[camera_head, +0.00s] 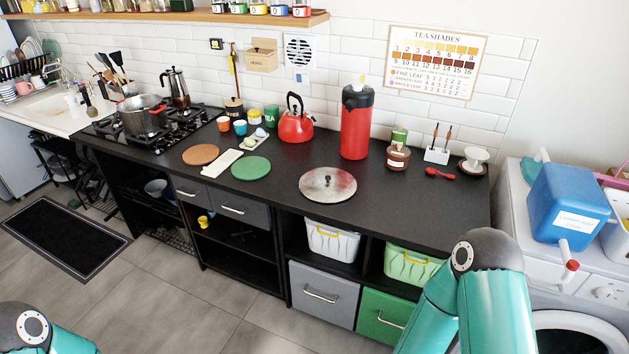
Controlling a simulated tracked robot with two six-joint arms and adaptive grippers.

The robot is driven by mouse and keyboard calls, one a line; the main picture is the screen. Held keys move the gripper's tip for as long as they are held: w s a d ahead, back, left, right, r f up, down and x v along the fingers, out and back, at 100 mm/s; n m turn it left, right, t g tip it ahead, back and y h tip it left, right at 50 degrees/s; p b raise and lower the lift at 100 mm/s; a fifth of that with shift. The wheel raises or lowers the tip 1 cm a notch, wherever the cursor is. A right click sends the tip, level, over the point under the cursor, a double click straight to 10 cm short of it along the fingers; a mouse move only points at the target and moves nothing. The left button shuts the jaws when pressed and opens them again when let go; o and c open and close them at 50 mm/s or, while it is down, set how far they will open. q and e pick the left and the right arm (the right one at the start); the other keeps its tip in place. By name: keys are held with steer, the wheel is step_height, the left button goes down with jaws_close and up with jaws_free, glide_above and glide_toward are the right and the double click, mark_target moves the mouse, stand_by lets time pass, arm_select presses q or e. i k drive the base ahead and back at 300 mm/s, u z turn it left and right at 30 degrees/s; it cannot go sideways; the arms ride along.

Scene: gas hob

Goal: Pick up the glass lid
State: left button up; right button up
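A round, shiny greyish lid with a small dark knob, which looks like the glass lid (327,187), lies flat on the black counter (420,215) near its front edge, right of the middle. Nothing covers it. Only teal links and dark grey joints of my arms show, at the bottom left and bottom right. Neither of my grippers is in view, so nothing of mine is seen at the lid.
A red dispenser (356,125) and a red kettle (295,123) stand behind the lid. A green round mat (251,168) lies left of it. A pot (142,117) stands on the gas hob (178,139).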

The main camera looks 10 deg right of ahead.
mark_target(324, 185)
steer(key=u, duration=0.3)
steer(key=i, duration=1.55)
steer(key=z, duration=0.5)
